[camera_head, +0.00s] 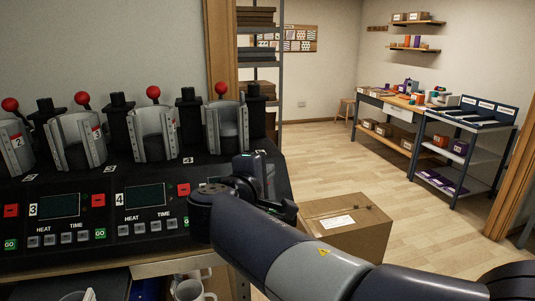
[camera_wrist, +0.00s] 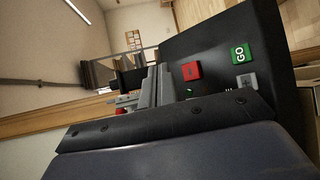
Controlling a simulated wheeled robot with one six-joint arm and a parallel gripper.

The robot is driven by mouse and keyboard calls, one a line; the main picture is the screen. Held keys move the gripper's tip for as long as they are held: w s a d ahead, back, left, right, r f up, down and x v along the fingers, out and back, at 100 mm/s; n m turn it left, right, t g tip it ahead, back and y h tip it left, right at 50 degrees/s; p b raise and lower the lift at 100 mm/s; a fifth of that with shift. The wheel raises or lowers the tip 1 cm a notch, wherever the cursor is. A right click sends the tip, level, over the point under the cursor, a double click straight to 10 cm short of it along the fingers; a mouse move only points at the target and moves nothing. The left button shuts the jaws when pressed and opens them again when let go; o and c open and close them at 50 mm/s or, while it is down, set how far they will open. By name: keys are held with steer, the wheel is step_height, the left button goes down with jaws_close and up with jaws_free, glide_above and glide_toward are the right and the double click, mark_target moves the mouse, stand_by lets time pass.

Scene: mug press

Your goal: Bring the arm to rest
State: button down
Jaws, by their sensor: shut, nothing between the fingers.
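My arm reaches in from the lower right in the head view and bends at the wrist over the right end of the black mug press (camera_head: 75,185). My gripper (camera_head: 262,168) is there, turned away from the camera, shut and empty. Its fingertips are partly hidden, and I cannot tell whether it touches the press. In the wrist view, the press panel stands sideways at the right, with a red button (camera_wrist: 192,71) and a green GO button (camera_wrist: 241,49) close by.
Red-knobbed levers (camera_head: 153,92) and grey mug clamps (camera_head: 153,135) rise along the press. A cardboard box (camera_head: 345,225) stands beside it, under my arm. Mugs (camera_head: 190,289) sit on a shelf below. Open wooden floor (camera_head: 320,155) leads to a far workbench (camera_head: 395,103).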

steer(key=s+r+p, duration=0.1)
steer(key=s+d+r+p, duration=0.1)
steer(key=s+r+p, duration=0.1)
steer(key=shift+s+r, duration=0.1)
steer(key=shift+s, duration=0.05)
stand_by(0.5)
